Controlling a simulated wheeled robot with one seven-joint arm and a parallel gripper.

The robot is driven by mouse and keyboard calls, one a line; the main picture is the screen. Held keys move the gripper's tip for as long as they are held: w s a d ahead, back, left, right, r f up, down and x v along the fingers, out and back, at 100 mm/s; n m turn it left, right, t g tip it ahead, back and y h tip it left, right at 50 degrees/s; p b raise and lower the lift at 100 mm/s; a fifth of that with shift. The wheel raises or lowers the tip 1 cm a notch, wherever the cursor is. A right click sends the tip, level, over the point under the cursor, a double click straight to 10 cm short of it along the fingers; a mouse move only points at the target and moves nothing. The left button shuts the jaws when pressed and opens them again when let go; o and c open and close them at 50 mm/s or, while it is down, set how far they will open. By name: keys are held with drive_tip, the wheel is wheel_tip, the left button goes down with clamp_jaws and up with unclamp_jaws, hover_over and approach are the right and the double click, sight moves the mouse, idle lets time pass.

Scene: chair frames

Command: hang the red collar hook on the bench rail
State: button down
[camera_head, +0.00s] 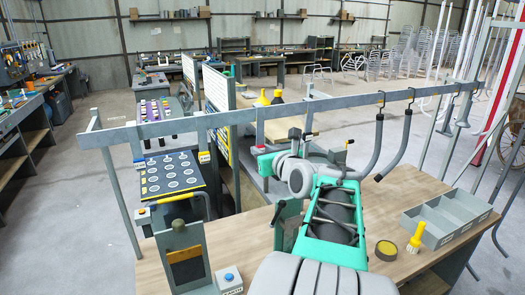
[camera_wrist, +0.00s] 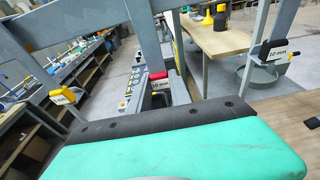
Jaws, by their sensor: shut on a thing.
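The grey bench rail (camera_head: 240,116) runs across the head view, and part of it crosses the top of the wrist view. My gripper (camera_head: 264,158) is below the rail, left of the hanging tubes, partly covered by my own arm. A small red part (camera_wrist: 159,75) shows in the middle of the wrist view, just beyond my teal hand, above a tag reading 10 mm. It looks like the collar of the red collar hook in my gripper. Its lower part and the fingertips are hidden by the hand. I cannot see it touching the rail.
A grey bin (camera_head: 447,217), a yellow brush (camera_head: 416,238) and a round tin (camera_head: 386,250) stand on the bench.

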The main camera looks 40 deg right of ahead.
drive_tip(key=shift+f, duration=0.1)
drive_tip(key=c, duration=1.1)
unclamp_jaws()
drive_tip(key=p+v, duration=0.1)
drive_tip(key=v, duration=0.7)
drive_tip(key=shift+a, duration=0.1)
idle(0.4)
